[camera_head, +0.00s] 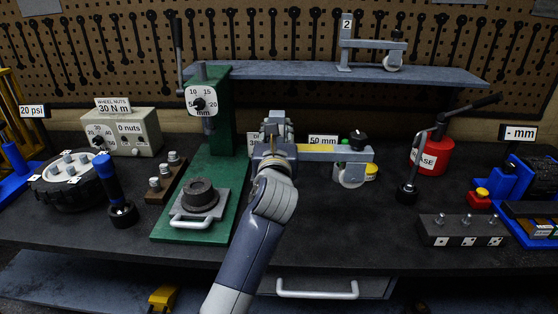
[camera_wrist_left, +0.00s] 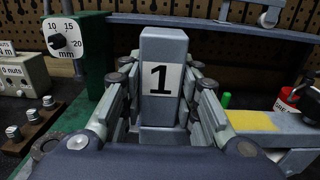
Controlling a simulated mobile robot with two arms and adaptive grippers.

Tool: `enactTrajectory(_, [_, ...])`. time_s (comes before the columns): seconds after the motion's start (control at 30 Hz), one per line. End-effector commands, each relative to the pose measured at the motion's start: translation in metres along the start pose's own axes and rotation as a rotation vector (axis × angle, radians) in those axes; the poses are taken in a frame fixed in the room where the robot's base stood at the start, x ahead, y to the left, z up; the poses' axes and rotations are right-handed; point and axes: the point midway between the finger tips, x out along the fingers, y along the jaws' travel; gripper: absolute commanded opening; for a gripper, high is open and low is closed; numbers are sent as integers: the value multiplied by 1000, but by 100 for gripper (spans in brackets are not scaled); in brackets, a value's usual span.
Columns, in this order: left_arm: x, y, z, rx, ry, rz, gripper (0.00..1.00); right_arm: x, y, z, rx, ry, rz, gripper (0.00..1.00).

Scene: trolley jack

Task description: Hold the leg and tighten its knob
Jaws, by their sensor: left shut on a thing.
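The grey leg marked 1 stands on the bench; its upright block (camera_wrist_left: 160,45) fills the middle of the left wrist view. In the head view its bar (camera_head: 318,152), with a yellow band, runs right to a caster wheel (camera_head: 350,176). A black knob (camera_head: 358,138) sits on top of that end. My left gripper (camera_head: 275,138) is shut on the upright block; its fingers (camera_wrist_left: 160,85) flank the block in the wrist view. In the head view my gripper hides the block's lower part. My right gripper is not in view.
A green press (camera_head: 222,115) stands close left of my left arm. A shelf (camera_head: 300,72) behind holds another leg marked 2 (camera_head: 365,50).

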Motion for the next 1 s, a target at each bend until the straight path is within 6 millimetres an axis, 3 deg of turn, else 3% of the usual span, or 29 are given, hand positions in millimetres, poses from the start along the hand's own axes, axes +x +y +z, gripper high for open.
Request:
enactTrajectory(0.07, [3,0,10,-7,-7,-4,0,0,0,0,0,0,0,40])
enactTrajectory(0.27, [5,0,8,-7,-3,-4,0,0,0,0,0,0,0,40])
enactTrajectory(1.0, [5,0,-43,-6,-3,-4,0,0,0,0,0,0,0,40])
